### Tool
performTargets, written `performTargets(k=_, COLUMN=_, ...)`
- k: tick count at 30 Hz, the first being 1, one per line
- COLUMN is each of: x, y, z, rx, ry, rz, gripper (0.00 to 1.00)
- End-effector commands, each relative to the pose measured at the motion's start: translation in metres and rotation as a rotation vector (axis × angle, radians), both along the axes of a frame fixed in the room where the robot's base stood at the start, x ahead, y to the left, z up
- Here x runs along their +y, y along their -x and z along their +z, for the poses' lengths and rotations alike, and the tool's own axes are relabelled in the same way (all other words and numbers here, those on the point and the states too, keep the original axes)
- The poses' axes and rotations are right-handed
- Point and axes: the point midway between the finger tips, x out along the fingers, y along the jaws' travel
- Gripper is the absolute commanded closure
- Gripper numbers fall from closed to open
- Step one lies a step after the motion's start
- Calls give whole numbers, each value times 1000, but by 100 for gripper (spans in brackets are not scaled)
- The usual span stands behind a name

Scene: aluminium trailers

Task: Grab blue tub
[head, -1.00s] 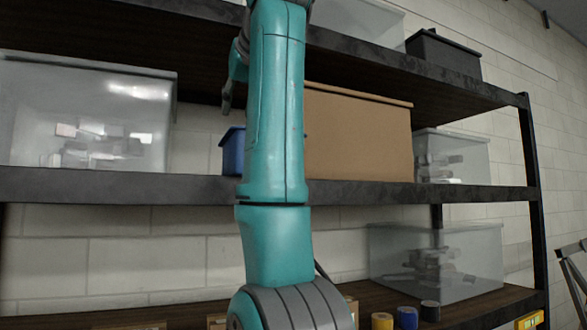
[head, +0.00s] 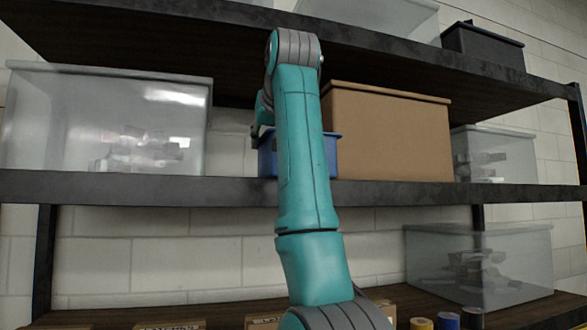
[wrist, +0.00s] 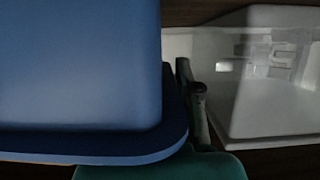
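The blue tub (head: 267,157) stands on the middle shelf, left of the brown box. My arm crosses in front and hides its middle. In the wrist view the tub (wrist: 75,65) fills the left side, very close, with its rim towards the bottom of the picture. A part of my gripper (wrist: 197,103) shows just beside the rim, and a teal part crosses the bottom. In the head view my gripper is mostly hidden behind the arm, near the tub's upper left edge. Whether its fingers are open or touch the tub cannot be told.
A clear bin (head: 70,120) stands left of the tub, with a gap between. The brown box (head: 390,135) is close on the right. The upper shelf edge (head: 380,40) hangs above the tub. The middle shelf's front edge (head: 130,190) runs below.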

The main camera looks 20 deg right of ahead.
Motion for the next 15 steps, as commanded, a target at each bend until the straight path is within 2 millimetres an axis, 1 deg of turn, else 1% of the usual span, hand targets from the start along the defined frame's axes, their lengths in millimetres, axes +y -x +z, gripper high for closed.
performTargets(k=7, x=0, y=-1, z=-1, rx=0, ry=0, rz=0, gripper=67)
performTargets(k=8, x=0, y=-1, z=-1, rx=0, ry=0, rz=0, gripper=74)
performTargets(k=9, x=0, y=-1, z=-1, rx=0, ry=0, rz=0, gripper=84)
performTargets(k=11, x=0, y=-1, z=0, rx=0, ry=0, rz=0, gripper=99)
performTargets(k=15, x=0, y=-1, z=0, rx=0, ry=0, rz=0, gripper=100)
